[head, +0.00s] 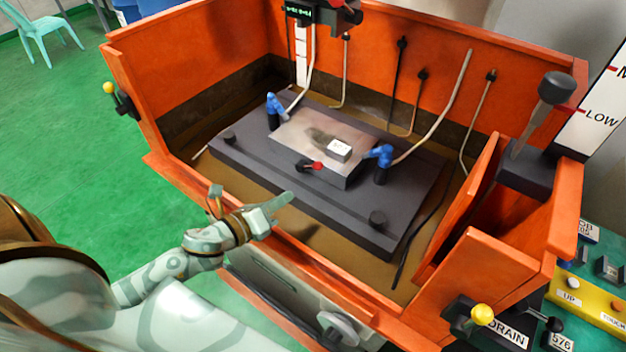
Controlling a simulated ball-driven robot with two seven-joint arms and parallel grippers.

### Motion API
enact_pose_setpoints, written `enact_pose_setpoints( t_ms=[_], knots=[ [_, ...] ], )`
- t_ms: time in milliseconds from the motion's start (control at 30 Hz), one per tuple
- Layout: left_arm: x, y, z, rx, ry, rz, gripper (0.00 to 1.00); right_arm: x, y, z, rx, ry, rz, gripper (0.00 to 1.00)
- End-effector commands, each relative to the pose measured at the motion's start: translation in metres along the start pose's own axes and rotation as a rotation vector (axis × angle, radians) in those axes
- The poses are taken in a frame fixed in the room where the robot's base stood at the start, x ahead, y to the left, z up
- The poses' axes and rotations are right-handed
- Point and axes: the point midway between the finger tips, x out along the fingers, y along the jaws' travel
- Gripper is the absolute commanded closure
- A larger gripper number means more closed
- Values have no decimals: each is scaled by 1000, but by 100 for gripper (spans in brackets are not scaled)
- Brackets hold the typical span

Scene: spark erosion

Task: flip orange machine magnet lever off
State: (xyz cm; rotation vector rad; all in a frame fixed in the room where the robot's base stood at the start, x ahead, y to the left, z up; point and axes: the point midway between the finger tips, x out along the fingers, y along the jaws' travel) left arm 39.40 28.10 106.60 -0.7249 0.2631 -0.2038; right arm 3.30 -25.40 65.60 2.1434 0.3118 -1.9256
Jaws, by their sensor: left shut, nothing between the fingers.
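The orange machine (190,50) is an open tank with a dark slab (270,175) inside. On the slab sits a metal plate block (290,133), with a small lever with a red knob (317,166) on its front side. A small white block (339,150) rests on the plate. My left gripper (285,201) is shut and empty, reaching over the tank's front wall near the slab's front edge. It is apart from the red-knobbed lever, to its lower left. My right gripper is not in view.
Two blue nozzles (273,106) (380,156) flank the plate, with pale hoses rising behind. The machine head (320,12) hangs above the back. A large black-knobbed lever (556,90) stands at right. Yellow-knobbed levers (482,315) (109,89) are on the outer walls.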

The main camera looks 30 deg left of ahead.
Motion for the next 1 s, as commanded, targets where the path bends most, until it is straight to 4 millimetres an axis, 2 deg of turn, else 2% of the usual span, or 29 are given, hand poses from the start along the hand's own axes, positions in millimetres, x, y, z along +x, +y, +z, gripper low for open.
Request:
enact_pose_setpoints(
  t_ms=[300,433,567,800,1000],
  knots=[
    [0,0,-1,11,6,-9,100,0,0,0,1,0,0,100],
    [7,0,0,10,5,-9,100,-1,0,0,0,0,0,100],
    [26,-2,0,10,4,-10,100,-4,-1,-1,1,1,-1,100],
    [70,-2,0,8,3,-8,100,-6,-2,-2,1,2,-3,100],
    [94,-1,-1,8,5,-8,100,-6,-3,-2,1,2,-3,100]
  ],
)
